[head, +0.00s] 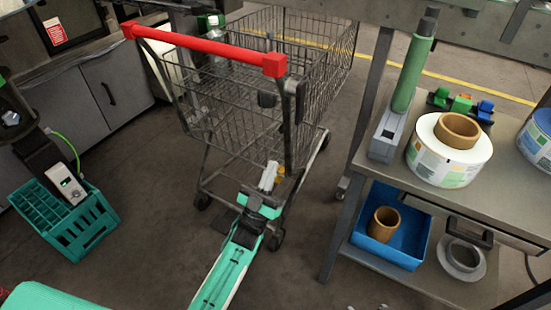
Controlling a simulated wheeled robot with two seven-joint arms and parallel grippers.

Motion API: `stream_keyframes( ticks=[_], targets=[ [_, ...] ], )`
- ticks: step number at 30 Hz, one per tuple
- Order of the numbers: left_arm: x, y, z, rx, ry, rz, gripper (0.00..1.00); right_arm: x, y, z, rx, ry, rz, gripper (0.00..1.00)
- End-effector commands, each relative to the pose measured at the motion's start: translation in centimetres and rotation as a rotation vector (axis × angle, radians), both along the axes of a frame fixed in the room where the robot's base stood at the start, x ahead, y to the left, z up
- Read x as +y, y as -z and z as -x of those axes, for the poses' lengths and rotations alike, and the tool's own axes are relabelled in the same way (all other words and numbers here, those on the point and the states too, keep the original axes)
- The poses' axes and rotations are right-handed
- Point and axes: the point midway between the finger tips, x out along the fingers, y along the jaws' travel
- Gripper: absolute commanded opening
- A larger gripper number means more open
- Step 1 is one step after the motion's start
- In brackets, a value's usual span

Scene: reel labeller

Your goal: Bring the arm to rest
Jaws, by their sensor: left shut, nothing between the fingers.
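My left arm, teal and white, reaches up from the bottom centre. Its left gripper (270,172) is shut and empty, in front of the lower part of a wire shopping cart (222,105) with a red handle. I cannot tell whether it touches the cart. My right gripper is not in view.
At right, a grey bench (415,185) bears a label reel (450,155) with a cardboard core and a green roller (413,70). On its lower shelf are a blue bin (405,250) and a grey spool (463,260). A teal crate (95,225) stands at left. Floor between is clear.

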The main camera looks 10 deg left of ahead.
Motion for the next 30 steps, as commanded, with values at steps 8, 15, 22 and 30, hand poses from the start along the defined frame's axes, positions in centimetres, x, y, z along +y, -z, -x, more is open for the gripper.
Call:
stream_keyframes(
  ticks=[8, 15, 22, 30],
  targets=[
    [0.1, 0.3, 0.3, 0.000, 0.000, 0.000, 0.00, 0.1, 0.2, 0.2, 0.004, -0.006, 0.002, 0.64],
    [0.1, 0.3, 0.2, 0.001, 0.000, 0.000, 0.00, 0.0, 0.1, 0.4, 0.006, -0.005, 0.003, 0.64],
    [0.2, 0.8, 0.3, 0.062, -0.010, -0.010, 0.00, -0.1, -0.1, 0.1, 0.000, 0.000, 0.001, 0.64],
    [1.1, 4.5, 1.9, 0.437, -0.054, -0.082, 0.00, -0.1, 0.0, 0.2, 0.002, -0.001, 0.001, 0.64]
  ],
)
